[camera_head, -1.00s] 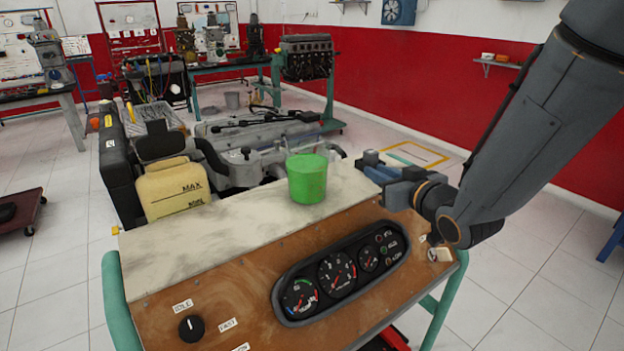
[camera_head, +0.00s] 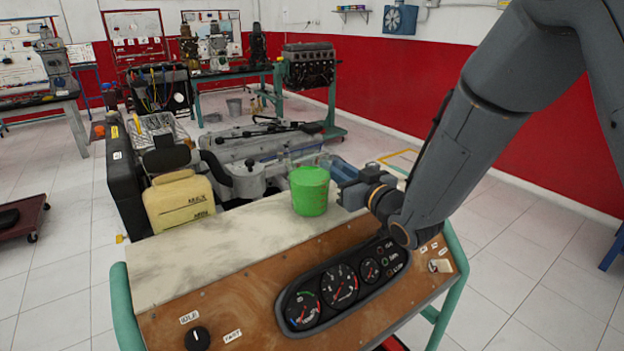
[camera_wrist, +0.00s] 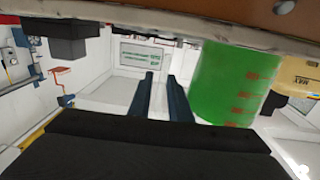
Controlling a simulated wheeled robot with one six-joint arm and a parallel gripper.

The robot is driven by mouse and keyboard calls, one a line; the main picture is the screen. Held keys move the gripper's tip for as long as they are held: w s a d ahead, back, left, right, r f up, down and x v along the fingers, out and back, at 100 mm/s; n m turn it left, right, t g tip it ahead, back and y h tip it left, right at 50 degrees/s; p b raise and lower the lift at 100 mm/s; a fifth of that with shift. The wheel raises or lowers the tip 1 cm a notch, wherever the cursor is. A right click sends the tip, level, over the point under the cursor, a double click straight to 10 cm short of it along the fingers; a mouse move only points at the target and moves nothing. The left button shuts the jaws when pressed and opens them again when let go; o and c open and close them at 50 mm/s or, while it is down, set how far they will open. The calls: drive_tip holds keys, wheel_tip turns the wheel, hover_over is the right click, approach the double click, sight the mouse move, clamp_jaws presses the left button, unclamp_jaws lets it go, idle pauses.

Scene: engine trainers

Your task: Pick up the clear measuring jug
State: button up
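A green measuring container (camera_head: 309,191) stands upright on the pale top of the engine trainer (camera_head: 215,250). In the wrist view the picture is upside down, and the green container (camera_wrist: 234,85) shows reddish marks on its side. I cannot clearly make out a colourless jug; faint glassy shapes show behind the green container, too small to tell. My gripper (camera_head: 346,186) is just right of the green container, apart from it. In the wrist view my gripper (camera_wrist: 164,98) has two dark fingers spread with an empty gap, and the container is beside them, not between.
A yellow tank (camera_head: 180,203) marked MAX and a black case (camera_head: 127,185) stand behind the trainer's left side. A gauge panel (camera_head: 340,285) is on its sloping front. A grey engine (camera_head: 262,145) lies behind. Tiled floor to the right is open.

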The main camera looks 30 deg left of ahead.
drive_tip(key=shift+x, duration=1.05)
clamp_jaws()
idle(0.6)
